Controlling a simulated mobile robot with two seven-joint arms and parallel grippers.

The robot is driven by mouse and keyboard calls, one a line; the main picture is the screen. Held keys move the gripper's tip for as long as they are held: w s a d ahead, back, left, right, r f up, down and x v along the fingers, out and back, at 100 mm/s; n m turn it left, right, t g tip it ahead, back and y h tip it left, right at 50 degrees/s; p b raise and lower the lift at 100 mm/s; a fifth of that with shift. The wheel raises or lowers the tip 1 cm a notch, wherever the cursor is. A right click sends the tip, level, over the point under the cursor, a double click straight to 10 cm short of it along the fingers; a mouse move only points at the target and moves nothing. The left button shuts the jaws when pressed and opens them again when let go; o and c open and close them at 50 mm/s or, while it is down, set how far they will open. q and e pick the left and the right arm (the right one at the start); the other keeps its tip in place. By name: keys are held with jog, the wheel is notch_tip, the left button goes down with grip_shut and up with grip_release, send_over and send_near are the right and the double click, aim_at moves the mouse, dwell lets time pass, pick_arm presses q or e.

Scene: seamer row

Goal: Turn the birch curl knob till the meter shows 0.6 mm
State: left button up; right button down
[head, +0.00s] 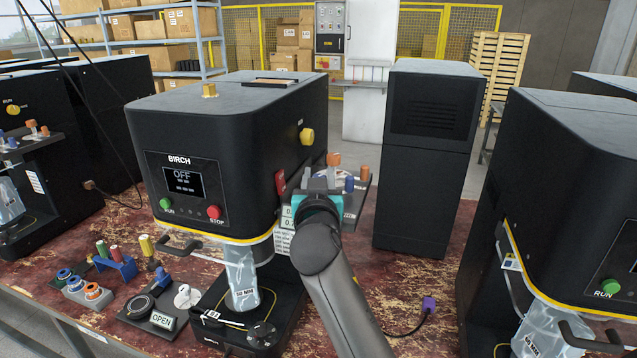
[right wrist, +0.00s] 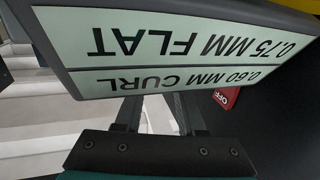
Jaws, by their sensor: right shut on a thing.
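The black BIRCH machine (head: 205,150) stands at centre left. Its display (head: 183,182) reads OFF; the smaller lines under it are too small to read. A bracket with orange knobs (head: 333,160) and a blue knob (head: 349,185) sticks out from its right side. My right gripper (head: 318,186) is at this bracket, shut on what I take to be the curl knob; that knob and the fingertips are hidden. In the right wrist view a label plate (right wrist: 180,50), upside down, reads 0.75 MM FLAT and 0.60 MM CURL and covers the fingertips. My left gripper is out of view.
A yellow knob (head: 307,136) and a red switch (head: 280,181) sit on the machine's right side. A green RUN button (head: 166,204) and red STOP button (head: 214,212) are on its front. A black cabinet (head: 425,160) stands right of my arm. Small parts clutter the front left.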

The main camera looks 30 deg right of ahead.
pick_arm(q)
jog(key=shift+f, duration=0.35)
pick_arm(e)
jog(key=shift+m+h, duration=0.3)
jog(key=shift+h, duration=0.1)
jog(key=c, duration=0.5)
grip_release()
